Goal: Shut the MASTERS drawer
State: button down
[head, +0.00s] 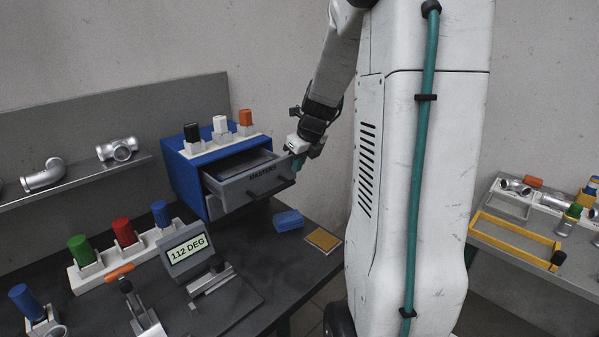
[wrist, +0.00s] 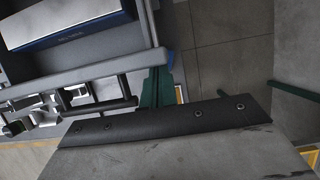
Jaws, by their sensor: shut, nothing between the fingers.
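The MASTERS drawer (head: 252,188) is a grey drawer in a blue cabinet (head: 186,178). It stands pulled out, with its interior partly visible from above. Its dark bar handle (head: 272,192) runs across the front. My gripper (head: 297,163) is shut and empty, with green fingers, at the right end of the drawer front. In the wrist view the shut fingers (wrist: 156,88) are beside the end of the drawer front (wrist: 90,72). The handle (wrist: 98,108) lies to their left. I cannot tell whether the fingers touch the drawer.
Black, white and orange capped pieces stand on the cabinet top. A blue block (head: 288,220) and a yellow pad (head: 323,240) lie on the dark bench below the drawer. A display reading 112 DEG (head: 188,250) stands in front. A side bench (head: 525,258) is at right.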

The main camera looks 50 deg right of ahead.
jog(key=w, duration=1)
jog(key=shift+w+d, duration=0.2)
jog(key=shift+d, duration=0.1)
jog(key=shift+r, duration=0.15)
jog(key=s+r, duration=0.8)
jog(key=r, duration=0.1)
jog(key=shift+a, duration=0.2)
